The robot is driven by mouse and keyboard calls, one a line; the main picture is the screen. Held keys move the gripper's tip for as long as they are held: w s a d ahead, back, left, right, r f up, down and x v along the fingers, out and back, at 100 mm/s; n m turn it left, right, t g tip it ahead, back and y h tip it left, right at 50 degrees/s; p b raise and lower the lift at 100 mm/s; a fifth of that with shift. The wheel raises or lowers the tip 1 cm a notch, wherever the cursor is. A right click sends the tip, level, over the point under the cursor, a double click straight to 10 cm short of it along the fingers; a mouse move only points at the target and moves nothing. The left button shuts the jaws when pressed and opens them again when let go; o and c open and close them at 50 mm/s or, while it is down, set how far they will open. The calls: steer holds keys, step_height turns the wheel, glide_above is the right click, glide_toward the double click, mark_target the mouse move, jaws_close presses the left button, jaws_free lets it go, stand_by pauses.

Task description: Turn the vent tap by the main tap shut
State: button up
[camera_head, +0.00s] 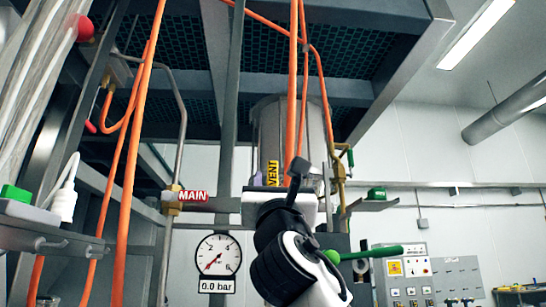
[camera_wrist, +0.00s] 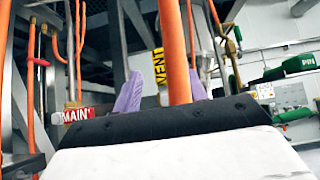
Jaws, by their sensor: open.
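The yellow VENT label (camera_head: 272,173) stands upright just behind my gripper (camera_head: 285,182) in the head view. It also shows between the fingers in the wrist view (camera_wrist: 159,68). The red MAIN label (camera_head: 193,196) and a brass fitting (camera_head: 173,198) are to the left; the label also shows in the wrist view (camera_wrist: 77,115). My gripper's purple fingers (camera_wrist: 163,95) are spread apart. The orange pipe (camera_wrist: 174,50) appears between them; I cannot tell its depth.
A pressure gauge (camera_head: 217,253) reading 0.0 bar hangs below the MAIN label. A brass fitting with a green handle (camera_head: 350,157) is to the right. A green lever (camera_head: 372,254) shows beside my arm. Orange pipes (camera_head: 132,150) and steel frame posts crowd the left.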

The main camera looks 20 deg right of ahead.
mark_target(273, 171)
steer(key=p+x, duration=0.2)
steer(key=x, duration=0.4)
steer(key=shift+w+r+p, duration=0.1)
steer(key=shift+w+p, duration=0.05)
steer(key=shift+p, duration=0.15)
jaws_close()
